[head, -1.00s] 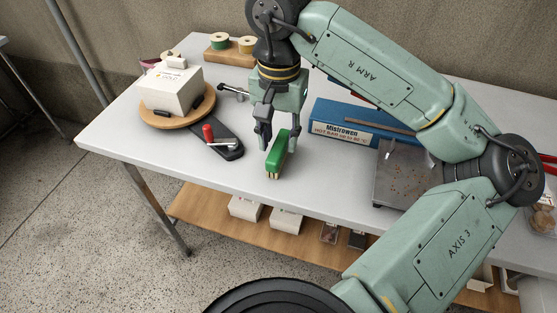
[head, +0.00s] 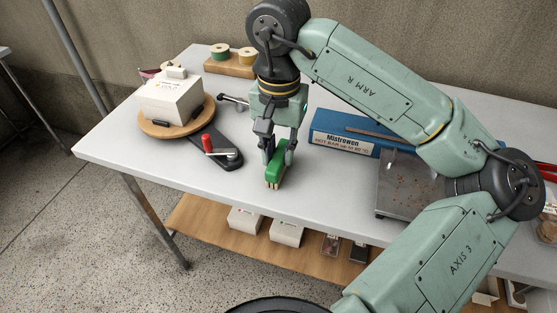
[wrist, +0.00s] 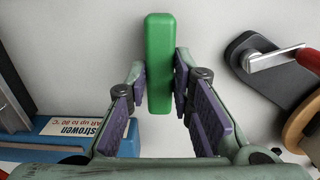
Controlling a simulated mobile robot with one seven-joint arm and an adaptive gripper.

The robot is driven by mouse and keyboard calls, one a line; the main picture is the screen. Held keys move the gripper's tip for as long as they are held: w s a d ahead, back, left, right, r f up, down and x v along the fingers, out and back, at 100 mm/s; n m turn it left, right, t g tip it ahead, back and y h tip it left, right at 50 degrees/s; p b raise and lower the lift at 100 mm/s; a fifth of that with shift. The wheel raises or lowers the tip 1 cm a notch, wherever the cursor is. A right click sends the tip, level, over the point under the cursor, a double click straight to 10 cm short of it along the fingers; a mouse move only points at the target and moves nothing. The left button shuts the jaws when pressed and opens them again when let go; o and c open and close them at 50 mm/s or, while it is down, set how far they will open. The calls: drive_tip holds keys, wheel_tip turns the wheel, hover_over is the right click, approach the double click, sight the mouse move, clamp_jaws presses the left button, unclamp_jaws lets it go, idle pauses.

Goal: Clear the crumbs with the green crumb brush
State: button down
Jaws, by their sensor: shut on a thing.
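The green crumb brush (head: 275,174) stands on the white table near its front edge, pale bristles down. My gripper (head: 279,157) points down over it and is shut on its green body. In the wrist view the brush (wrist: 158,50) runs lengthwise between the two purple-padded fingers (wrist: 160,85). Brown crumbs (head: 402,182) lie scattered on a grey metal plate (head: 392,207) to the right, partly hidden behind my arm.
A black tool with a red handle (head: 207,144) and a white box on a wooden round stand (head: 158,128) are on the left. Spools on a wooden block (head: 232,67) stand at the back.

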sight(278, 155)
drive_tip(key=shift+r+p, duration=1.3)
drive_tip(key=shift+r, duration=1.2)
